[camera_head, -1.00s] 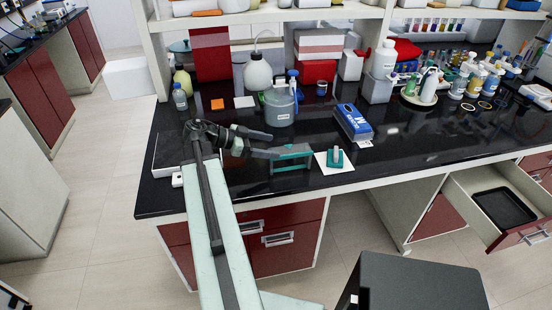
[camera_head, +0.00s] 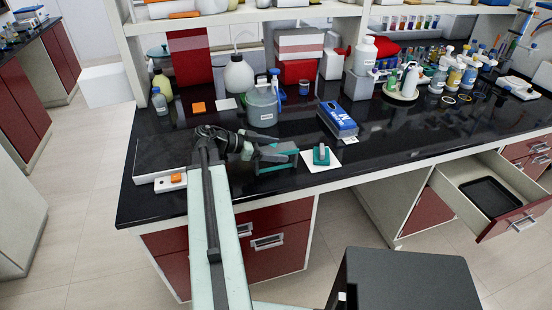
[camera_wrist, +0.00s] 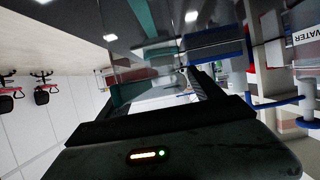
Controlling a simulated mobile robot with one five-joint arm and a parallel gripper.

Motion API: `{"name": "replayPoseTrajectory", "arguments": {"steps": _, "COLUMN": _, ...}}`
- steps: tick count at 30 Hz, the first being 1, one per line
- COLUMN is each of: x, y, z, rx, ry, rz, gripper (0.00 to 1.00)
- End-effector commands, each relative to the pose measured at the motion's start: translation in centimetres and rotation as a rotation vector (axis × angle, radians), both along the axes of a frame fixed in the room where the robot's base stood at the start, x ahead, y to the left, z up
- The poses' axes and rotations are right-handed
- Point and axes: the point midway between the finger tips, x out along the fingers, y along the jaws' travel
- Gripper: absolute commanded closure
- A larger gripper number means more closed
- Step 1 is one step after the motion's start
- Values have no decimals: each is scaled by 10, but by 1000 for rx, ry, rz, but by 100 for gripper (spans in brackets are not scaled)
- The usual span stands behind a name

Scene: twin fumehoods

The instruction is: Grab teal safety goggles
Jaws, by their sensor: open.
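The teal safety goggles (camera_head: 291,158), with a clear lens, stand on the black bench near its front edge in the head view. My gripper (camera_head: 274,153) is open and reaches from the left, its fingers overlapping the goggles there and hiding part of them. In the wrist view, the open fingers of my gripper (camera_wrist: 170,92) point away from the camera, and teal and see-through parts of the goggles (camera_wrist: 128,92) show close by them. I cannot tell whether the fingers touch the goggles.
A teal-and-grey tool (camera_head: 321,155) lies on white paper just right of the goggles. A blue box (camera_head: 338,118) and a grey container (camera_head: 263,106) stand behind. A white device with an orange top (camera_head: 170,182) is at left. A drawer (camera_head: 490,200) hangs open at right.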

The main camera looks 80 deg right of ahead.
Motion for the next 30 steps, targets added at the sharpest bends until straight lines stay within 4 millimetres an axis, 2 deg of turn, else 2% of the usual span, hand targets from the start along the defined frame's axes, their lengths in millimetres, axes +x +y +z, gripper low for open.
{"name": "replayPoseTrajectory", "arguments": {"steps": 4, "x": 0, "y": 0, "z": 1, "rx": 0, "ry": 0, "rz": 0, "gripper": 25}}
{"name": "replayPoseTrajectory", "arguments": {"steps": 10, "x": 0, "y": 0, "z": 1, "rx": 0, "ry": 0, "rz": 0, "gripper": 80}}
{"name": "replayPoseTrajectory", "arguments": {"steps": 11, "x": 0, "y": 0, "z": 1, "rx": 0, "ry": 0, "rz": 0, "gripper": 89}}
{"name": "replayPoseTrajectory", "arguments": {"steps": 12, "x": 0, "y": 0, "z": 1, "rx": 0, "ry": 0, "rz": 0, "gripper": 91}}
{"name": "replayPoseTrajectory", "arguments": {"steps": 18, "x": 0, "y": 0, "z": 2, "rx": 0, "ry": 0, "rz": -1, "gripper": 91}}
{"name": "replayPoseTrajectory", "arguments": {"steps": 22, "x": 0, "y": 0, "z": 11, "rx": 0, "ry": 0, "rz": -1, "gripper": 91}}
{"name": "replayPoseTrajectory", "arguments": {"steps": 26, "x": 0, "y": 0, "z": 32, "rx": 0, "ry": 0, "rz": -1, "gripper": 91}}
{"name": "replayPoseTrajectory", "arguments": {"steps": 30, "x": 0, "y": 0, "z": 63, "rx": 0, "ry": 0, "rz": -2, "gripper": 91}}
